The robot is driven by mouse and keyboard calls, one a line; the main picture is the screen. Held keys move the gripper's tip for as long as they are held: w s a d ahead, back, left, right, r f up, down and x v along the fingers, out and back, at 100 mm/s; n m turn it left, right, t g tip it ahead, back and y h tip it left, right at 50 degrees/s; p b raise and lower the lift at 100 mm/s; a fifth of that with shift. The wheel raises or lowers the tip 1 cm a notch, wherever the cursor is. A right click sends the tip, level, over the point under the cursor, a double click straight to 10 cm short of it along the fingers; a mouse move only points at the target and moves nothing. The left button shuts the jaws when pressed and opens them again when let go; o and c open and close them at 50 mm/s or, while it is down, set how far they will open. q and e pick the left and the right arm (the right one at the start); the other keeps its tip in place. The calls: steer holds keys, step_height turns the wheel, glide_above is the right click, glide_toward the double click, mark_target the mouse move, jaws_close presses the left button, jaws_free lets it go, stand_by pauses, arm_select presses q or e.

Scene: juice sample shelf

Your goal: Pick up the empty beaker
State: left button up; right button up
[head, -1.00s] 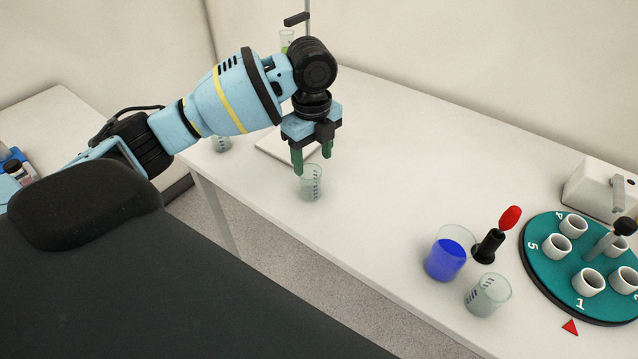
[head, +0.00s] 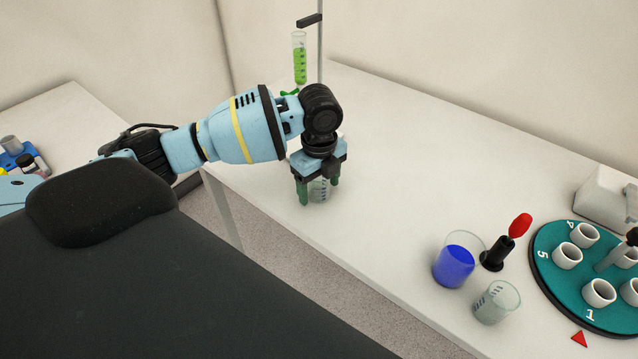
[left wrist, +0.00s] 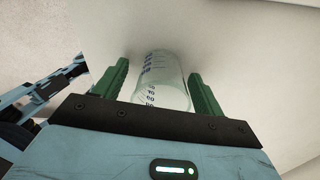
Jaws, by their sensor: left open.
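An empty clear beaker (head: 319,190) with dark markings stands on the white table, under my left gripper (head: 319,192) in the head view. The gripper's green fingers are open, one on each side of the beaker. In the left wrist view the beaker (left wrist: 160,82) sits between the two fingers of the gripper (left wrist: 163,80), with gaps visible on both sides. Part of the beaker is hidden by the gripper in the head view. Another clear, empty-looking beaker (head: 495,303) stands near the table's front edge at the right. My right gripper is not in view.
A beaker of blue liquid (head: 454,266) and a black holder with a red-topped dropper (head: 496,254) stand to the right. A green numbered carousel (head: 565,290) holds white cups. A stand holds a green-filled tube (head: 299,66) behind my arm. The table (head: 400,150) between is clear.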

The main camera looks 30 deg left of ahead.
arm_select(q)
steer(key=c, duration=1.1)
steer(key=shift+o, duration=0.2)
steer(key=shift+r, duration=0.15)
steer(key=shift+r, duration=0.6)
step_height(320, 180, up, 2)
steer(key=shift+w+r, duration=0.1)
steer(key=shift+r, duration=0.1)
steer(key=s+a, duration=0.2)
steer(key=s, duration=0.5)
steer(key=s+a+r, duration=0.1)
steer(key=s+a, duration=0.2)
steer(key=s, duration=0.5)
steer(key=shift+s+p, duration=0.2)
steer(key=shift+p, duration=0.15)
steer(key=shift+r, duration=0.1)
